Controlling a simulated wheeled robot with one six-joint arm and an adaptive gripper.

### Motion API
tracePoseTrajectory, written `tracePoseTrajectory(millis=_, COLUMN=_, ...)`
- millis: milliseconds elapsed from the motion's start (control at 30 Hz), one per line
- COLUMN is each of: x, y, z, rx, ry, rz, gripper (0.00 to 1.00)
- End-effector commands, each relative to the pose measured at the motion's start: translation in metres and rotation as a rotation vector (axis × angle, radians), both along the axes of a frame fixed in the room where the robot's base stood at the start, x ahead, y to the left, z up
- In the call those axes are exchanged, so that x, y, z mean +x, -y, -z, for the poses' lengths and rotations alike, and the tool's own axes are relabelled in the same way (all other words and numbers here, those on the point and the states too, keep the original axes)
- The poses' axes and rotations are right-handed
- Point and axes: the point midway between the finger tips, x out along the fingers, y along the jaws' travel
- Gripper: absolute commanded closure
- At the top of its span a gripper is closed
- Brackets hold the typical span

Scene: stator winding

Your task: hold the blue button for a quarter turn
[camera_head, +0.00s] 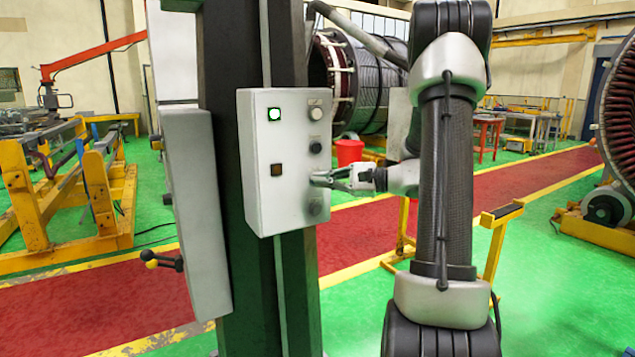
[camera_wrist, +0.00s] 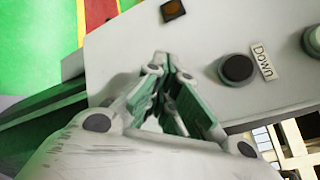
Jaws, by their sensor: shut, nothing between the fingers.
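A light grey control box (camera_head: 257,211) is mounted on a dark green column. My gripper (camera_head: 318,181) is shut, with its fingertips at the right part of the box's front face, below a black button (camera_head: 315,147). In the wrist view my gripper's fingertips (camera_wrist: 160,62) meet close against the panel, beside a black button labelled "Down" (camera_wrist: 237,68). I cannot make out any blue button; my fingers cover the spot in front of them. I cannot tell whether the tips touch the panel or press anything.
The box also bears a lit green lamp (camera_head: 274,114), a white button (camera_head: 315,113), a dark amber square lamp (camera_head: 277,169) and a dark round control (camera_head: 315,207) just below my gripper.

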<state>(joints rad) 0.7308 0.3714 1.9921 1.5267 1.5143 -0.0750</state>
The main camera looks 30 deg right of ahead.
Motion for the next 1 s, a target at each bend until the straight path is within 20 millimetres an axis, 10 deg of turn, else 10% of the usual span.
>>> tracePoseTrajectory(millis=1000, x=-0.016, y=0.001, z=0.000, rx=-0.001, ry=0.000, rz=0.001, gripper=1.00)
